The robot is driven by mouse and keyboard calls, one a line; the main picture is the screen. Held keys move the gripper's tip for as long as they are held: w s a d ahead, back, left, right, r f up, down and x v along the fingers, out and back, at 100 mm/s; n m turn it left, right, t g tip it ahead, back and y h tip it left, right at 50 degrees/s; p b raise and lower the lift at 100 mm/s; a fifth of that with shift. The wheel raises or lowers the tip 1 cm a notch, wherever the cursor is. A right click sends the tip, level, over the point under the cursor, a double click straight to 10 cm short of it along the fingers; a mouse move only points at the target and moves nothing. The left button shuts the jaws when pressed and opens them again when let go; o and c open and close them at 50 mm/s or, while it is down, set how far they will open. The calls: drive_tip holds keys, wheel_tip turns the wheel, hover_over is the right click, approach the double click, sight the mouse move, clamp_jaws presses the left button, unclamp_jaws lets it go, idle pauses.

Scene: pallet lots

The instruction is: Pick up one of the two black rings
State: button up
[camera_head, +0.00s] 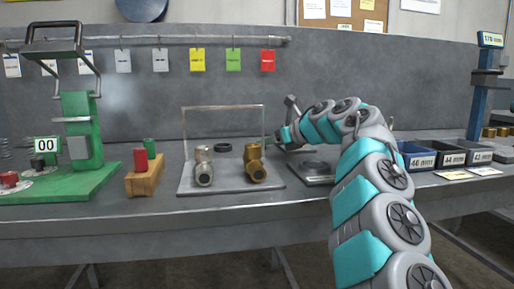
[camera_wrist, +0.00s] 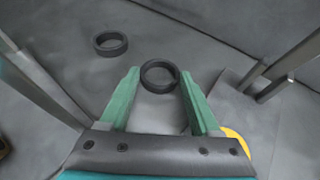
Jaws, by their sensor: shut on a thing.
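My gripper (camera_wrist: 159,74) has its two green fingers closed on a black ring (camera_wrist: 146,83), which sits between the fingertips in the wrist view. I cannot tell whether this ring touches the bench or hangs just above it. The other black ring (camera_wrist: 110,44) lies flat on the grey bench, ahead and to the left of the fingers. It also shows in the head view (camera_head: 222,147), behind the tray. In the head view my arm reaches over the bench, and the held ring cannot be made out there.
A metal tray (camera_head: 222,188) with an upright wire frame holds steel and brass fittings close to my gripper. A green press (camera_head: 80,140) and a wooden block (camera_head: 145,181) stand left. Labelled bins (camera_head: 418,158) stand right. A dark grey plate (camera_head: 318,179) lies beside my arm.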

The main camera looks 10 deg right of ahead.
drive_tip(key=c, duration=0.4)
drive_tip(key=shift+c, duration=0.2)
